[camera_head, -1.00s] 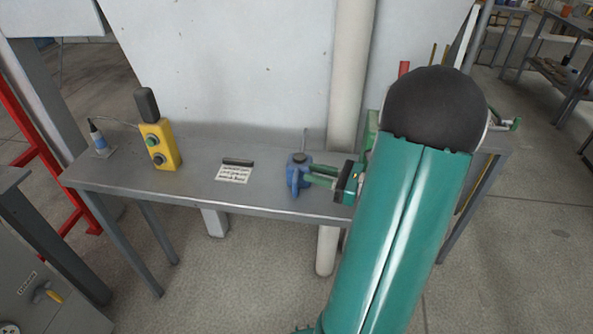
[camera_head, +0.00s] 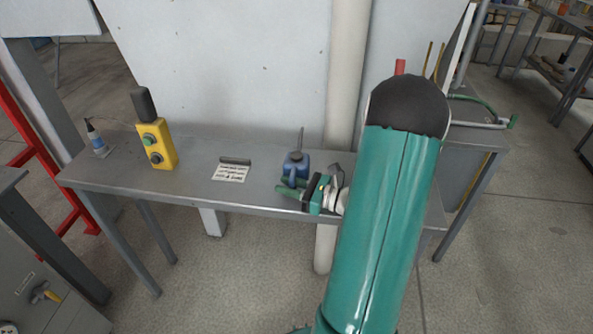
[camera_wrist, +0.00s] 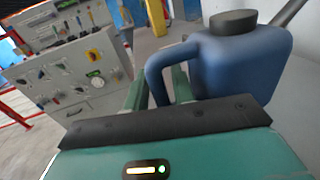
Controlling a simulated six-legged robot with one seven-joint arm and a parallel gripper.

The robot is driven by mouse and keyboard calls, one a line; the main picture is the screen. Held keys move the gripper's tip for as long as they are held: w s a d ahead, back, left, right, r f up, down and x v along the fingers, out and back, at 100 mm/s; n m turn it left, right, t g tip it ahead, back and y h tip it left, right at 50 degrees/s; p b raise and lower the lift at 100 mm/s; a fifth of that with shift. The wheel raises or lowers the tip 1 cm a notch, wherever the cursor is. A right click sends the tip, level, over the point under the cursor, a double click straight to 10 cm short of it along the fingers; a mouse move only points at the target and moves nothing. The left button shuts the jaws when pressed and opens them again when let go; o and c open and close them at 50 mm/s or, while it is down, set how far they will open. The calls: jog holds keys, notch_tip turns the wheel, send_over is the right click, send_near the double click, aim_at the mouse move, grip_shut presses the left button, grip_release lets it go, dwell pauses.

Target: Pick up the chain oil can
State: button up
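The chain oil can, which I take to be the blue can (camera_head: 294,165) with a dark cap and thin spout, stands upright on the grey bench. In the wrist view the can (camera_wrist: 240,62) fills the upper right, with its loop handle on the left side. My gripper (camera_head: 282,189) is at the can's near side, its green fingers reaching left past the can's base in the head view. In the wrist view the two fingers (camera_wrist: 158,90) are apart, with the handle's lower part between them. I cannot tell whether they touch it. The fingertips are partly hidden.
The bench (camera_head: 200,195) also holds a yellow button box (camera_head: 157,146), a white label sheet (camera_head: 231,173) with a dark bar and a small bottle (camera_head: 97,140) at left. A pale pipe (camera_head: 347,80) and wall panel stand behind.

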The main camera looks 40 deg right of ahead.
jog(key=shift+w+a, duration=0.15)
jog(key=shift+w, duration=0.15)
grip_shut()
jog(key=shift+r, duration=0.1)
